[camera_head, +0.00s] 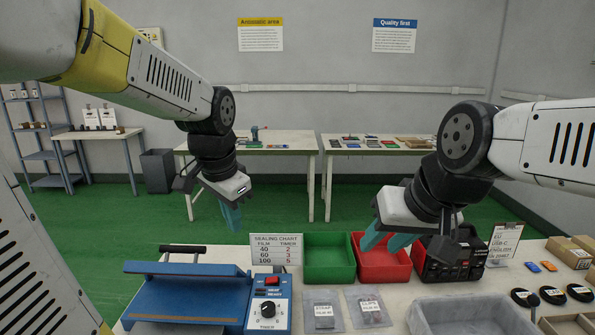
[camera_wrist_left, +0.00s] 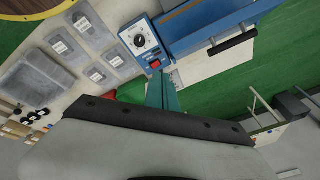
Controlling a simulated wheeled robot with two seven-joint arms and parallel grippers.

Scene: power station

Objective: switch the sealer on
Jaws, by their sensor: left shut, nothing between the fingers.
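The blue sealer (camera_head: 188,295) sits on the near table at the lower left, with its black-handled arm at the back. Its control box (camera_head: 283,316) has a red switch (camera_head: 272,281) at the top and a white timer dial (camera_head: 268,309) below. I cannot tell the switch's position. My left gripper (camera_head: 232,218) is shut and empty, in the air behind and above the control box. In the left wrist view its teal fingers (camera_wrist_left: 163,92) point toward the control box (camera_wrist_left: 142,42), and the red switch (camera_wrist_left: 155,64) lies just beyond the tips. My right gripper (camera_head: 388,242) is open over the red bin.
A sealing chart (camera_head: 276,249) stands behind the control box. A green bin (camera_head: 328,258), a red bin (camera_head: 380,265) and a black-and-red device (camera_head: 447,262) stand to its right. Labelled bags (camera_head: 323,311) and a grey tray (camera_head: 465,316) lie in front.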

